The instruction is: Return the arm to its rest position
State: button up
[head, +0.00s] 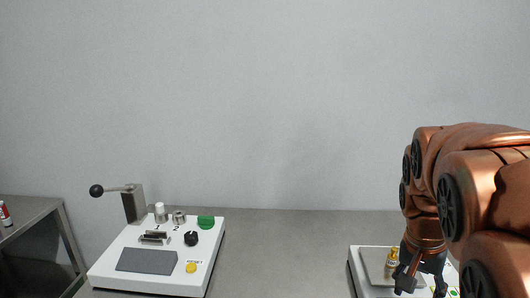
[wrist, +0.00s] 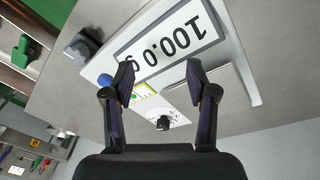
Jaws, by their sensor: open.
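My copper-coloured arm comes in from the right in the head view and ends in my gripper (head: 420,279), low over the scale at the lower right. In the wrist view my gripper (wrist: 159,80) has its two dark fingers spread apart, with nothing held between them. The white scale (wrist: 244,73) lies beyond the fingers, and its display (wrist: 172,42) reads 100.0 g, upside down. In the head view a small brass weight (head: 391,260) stands at the scale's plate (head: 372,259), left of my gripper. Part of the scale is hidden by my arm.
A white panel (head: 125,255) with a lever (head: 134,204), knobs and a grey pad stands on the grey table (head: 285,240) at the left. The table between panel and scale is clear. A side table (head: 28,212) stands at the far left. A plain wall (head: 260,100) is behind.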

jog(key=s+a+f+n+g+y, duration=0.15)
jog(key=s+a+f+n, duration=0.35)
jog(key=s, duration=0.5)
jog(key=s+a+f+n+g, duration=0.25)
jog(key=s+a+f, duration=0.3)
jog(key=s, duration=0.45)
notch_tip(320, 180, up, 19)
jog(key=t+p, duration=0.2)
jog(key=p, duration=1.5)
jog(key=shift+w+a+n, duration=0.35)
jog(key=shift+n, duration=0.1)
jog(key=shift+f, duration=0.15)
jog(key=shift+c, duration=0.3)
